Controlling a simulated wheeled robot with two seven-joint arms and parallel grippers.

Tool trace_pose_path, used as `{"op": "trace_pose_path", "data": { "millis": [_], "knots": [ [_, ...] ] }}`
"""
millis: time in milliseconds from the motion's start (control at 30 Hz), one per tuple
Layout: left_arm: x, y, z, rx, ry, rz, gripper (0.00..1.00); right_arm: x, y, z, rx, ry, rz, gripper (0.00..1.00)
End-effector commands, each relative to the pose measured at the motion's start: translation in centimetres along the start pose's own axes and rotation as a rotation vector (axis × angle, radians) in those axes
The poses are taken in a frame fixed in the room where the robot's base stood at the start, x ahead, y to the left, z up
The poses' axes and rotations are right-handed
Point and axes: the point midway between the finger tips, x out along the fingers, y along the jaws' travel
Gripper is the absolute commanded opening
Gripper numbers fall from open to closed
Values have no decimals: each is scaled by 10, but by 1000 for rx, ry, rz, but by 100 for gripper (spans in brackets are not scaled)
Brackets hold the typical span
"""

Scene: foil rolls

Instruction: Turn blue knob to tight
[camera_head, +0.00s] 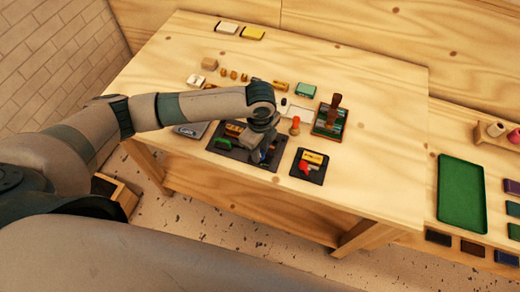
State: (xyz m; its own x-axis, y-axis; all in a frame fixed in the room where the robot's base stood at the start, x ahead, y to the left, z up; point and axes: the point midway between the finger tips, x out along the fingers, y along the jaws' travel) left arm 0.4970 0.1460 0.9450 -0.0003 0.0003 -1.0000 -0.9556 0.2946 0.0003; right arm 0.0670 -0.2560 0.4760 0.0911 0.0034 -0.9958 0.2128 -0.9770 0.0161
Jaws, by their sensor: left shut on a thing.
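My left gripper (262,155) points down over a black plate (229,152) at the front middle of the wooden table. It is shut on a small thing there. A bit of blue shows at the fingers, which fits the blue knob, but the gripper and wrist hide most of it. The knob's turn angle and any markings cannot be read. A green part (222,143) and an orange-yellow label (234,129) sit on the same plate, left of the gripper. My right gripper is not in view.
A second black plate (310,176) with a red knob (305,167) lies just right. An orange peg (295,125) and a dark-handled stamp (332,115) stand behind it. Small blocks line the back. The table's right side is clear; a green tray (461,193) lies on the adjoining surface.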

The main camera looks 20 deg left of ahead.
Motion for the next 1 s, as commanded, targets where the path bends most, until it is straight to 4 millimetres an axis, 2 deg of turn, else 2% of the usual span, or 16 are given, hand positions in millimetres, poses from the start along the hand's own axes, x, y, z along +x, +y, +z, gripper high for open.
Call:
{"op": "trace_pose_path", "data": {
  "millis": [433, 467, 500, 533, 1000],
  "knots": [
    [-1, -1, 0, 13, -1, -3, 4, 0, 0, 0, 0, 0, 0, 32],
    [-1, -1, 0, 13, -1, -3, 33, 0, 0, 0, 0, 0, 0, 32],
    [-1, -1, 0, 13, -1, -3, 43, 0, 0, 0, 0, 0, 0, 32],
    [-1, -1, 0, 13, -1, -3, 45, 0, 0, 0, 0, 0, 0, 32],
    [-6, -1, 0, 11, 0, -1, 45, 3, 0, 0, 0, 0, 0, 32]
  ]
}}
